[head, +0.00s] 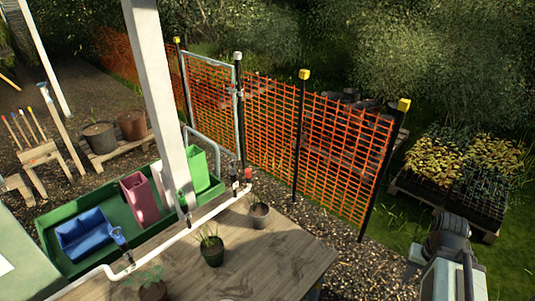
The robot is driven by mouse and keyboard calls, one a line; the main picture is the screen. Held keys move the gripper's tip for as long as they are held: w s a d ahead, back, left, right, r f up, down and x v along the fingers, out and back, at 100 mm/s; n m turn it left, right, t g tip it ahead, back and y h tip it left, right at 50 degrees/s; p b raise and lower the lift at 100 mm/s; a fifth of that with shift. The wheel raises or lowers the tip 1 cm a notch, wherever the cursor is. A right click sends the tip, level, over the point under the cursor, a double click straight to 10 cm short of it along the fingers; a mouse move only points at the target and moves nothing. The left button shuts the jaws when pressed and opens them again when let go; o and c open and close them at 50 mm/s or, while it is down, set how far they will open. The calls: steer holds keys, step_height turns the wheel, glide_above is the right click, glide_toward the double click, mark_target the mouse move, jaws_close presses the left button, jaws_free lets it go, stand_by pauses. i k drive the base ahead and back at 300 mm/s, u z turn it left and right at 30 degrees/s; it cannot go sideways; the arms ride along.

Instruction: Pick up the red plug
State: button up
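A small red piece (249,173), which looks like the red plug, shows near the right end of the white pipe (205,217), by the far edge of the wooden table (268,250). It is too small to tell its exact shape or what it rests on. Part of my own arm, grey and white, shows at the lower right, well apart from the red piece. I cannot make out gripper fingers, so my gripper is not seen.
A white post (160,90) rises beside the green tray (120,243), which holds a blue bin (85,235) and a pink bin (138,195). Potted plants (212,250) stand on the table. Orange mesh fencing (270,130) runs behind. Gravel (365,270) lies right of the table.

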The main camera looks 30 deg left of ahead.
mark_target(249, 172)
steer(key=i, duration=1.1)
steer(key=u, duration=3.7)
